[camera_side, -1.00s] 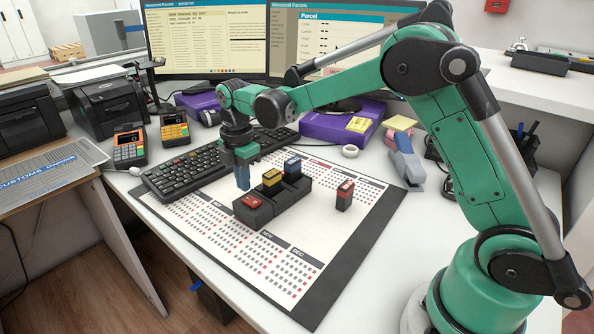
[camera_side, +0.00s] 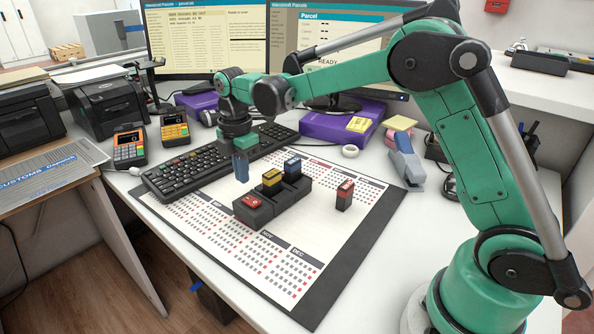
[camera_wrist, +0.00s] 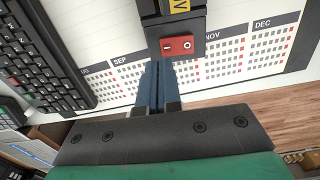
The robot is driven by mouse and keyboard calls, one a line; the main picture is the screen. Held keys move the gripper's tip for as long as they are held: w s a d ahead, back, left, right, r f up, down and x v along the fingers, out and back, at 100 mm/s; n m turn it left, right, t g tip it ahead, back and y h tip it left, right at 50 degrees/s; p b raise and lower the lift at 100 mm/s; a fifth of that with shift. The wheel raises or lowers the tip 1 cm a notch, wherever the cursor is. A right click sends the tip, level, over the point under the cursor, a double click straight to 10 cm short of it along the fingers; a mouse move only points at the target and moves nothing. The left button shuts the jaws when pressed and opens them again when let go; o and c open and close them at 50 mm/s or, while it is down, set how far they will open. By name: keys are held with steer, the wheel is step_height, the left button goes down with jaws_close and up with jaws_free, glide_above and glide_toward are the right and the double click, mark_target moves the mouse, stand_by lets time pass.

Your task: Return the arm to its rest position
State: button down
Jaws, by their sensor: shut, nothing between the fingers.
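My green arm's gripper (camera_side: 241,168) hangs above the calendar desk mat (camera_side: 350,262), fingers pointing down, just behind and left of a dark block holder (camera_side: 268,213). Its blue fingers (camera_wrist: 158,88) are together with nothing between them in the wrist view. The holder carries a red-topped block (camera_side: 251,201), a yellow-topped block (camera_side: 272,178) and a blue-topped block (camera_side: 292,164). The red block's top also shows in the wrist view (camera_wrist: 177,45), just beyond my fingertips. Another red-labelled block (camera_side: 344,195) stands alone on the mat to the right.
A keyboard (camera_side: 186,174) lies behind and left of my gripper. Two card terminals (camera_side: 130,148) stand further left. Purple boxes (camera_side: 322,128), a tape roll (camera_side: 350,151) and a stapler (camera_side: 405,160) sit behind and right. The mat's front is clear.

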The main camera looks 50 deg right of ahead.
steer(key=shift+s+r, duration=0.15)
steer(key=shift+r, duration=2.1)
stand_by(0.6)
steer(key=s+m+t, duration=0.7)
steer(key=s+m, duration=0.8)
steer(key=m, duration=0.2)
steer(key=shift+s+r+m, duration=0.15)
steer(key=shift+r+m, duration=0.15)
